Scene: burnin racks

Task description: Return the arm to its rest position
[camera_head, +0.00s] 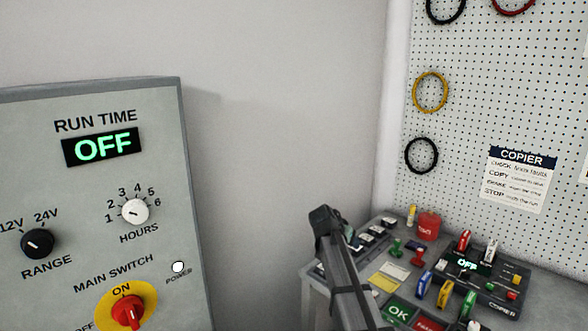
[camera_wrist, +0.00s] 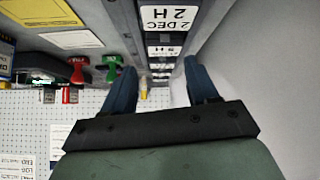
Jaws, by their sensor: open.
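My gripper (camera_wrist: 161,78) shows in the wrist view with its two blue fingers apart and nothing between them. Beyond the fingers lies a dark rack (camera_wrist: 127,22) with white labels, one reading "2 DEC 2 H". In the head view, a dark grey part of my arm (camera_head: 345,265) rises in front of the bench at the lower middle. I cannot make out the fingers there.
A grey control box (camera_head: 175,200) stands at left; its display (camera_head: 103,147) reads OFF. The bench holds a copier (camera_head: 490,293), a red can (camera_head: 429,226), stamps and a yellow note (camera_head: 384,282). A pegboard (camera_head: 465,110) with cable loops is behind.

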